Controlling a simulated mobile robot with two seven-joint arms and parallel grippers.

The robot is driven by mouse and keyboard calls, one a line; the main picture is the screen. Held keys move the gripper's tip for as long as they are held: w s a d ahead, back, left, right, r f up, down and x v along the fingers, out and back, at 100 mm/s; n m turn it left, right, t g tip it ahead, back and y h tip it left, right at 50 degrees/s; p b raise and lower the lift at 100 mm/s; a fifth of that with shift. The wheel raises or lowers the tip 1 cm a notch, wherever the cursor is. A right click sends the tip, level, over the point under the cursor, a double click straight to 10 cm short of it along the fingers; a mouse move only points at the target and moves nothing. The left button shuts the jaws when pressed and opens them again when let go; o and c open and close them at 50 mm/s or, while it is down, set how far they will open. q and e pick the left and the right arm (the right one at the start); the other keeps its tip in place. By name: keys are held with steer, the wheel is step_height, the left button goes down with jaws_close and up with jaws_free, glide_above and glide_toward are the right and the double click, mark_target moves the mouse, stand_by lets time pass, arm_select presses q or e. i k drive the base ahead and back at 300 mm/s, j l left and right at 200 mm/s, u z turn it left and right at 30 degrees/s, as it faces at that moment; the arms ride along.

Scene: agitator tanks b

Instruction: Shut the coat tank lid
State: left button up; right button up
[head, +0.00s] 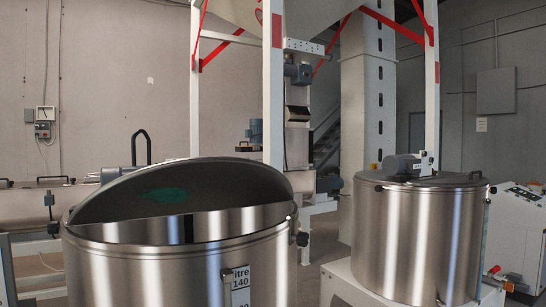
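A large steel tank (120,277) stands close in front at the lower left, with a white scale label (241,283) reading in part "itre 140". Its lid (225,182) is tilted up, with a dark inner face showing and a green patch on it. The front of the tank's mouth is open, and the far inner wall (240,222) shows. A second steel tank (415,240) stands further back at the right, its top covered and carrying a grey motor (402,166). No readable name marks either as the coat tank. Neither gripper is in view.
A white frame post (273,90) with red braces rises behind the open tank. A white control panel (520,210) stands at the far right. Horizontal steel equipment (85,205) lies behind at the left. A gap separates the two tanks.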

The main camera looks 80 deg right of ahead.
mark_target(202, 183)
steer(key=z, duration=1.55)
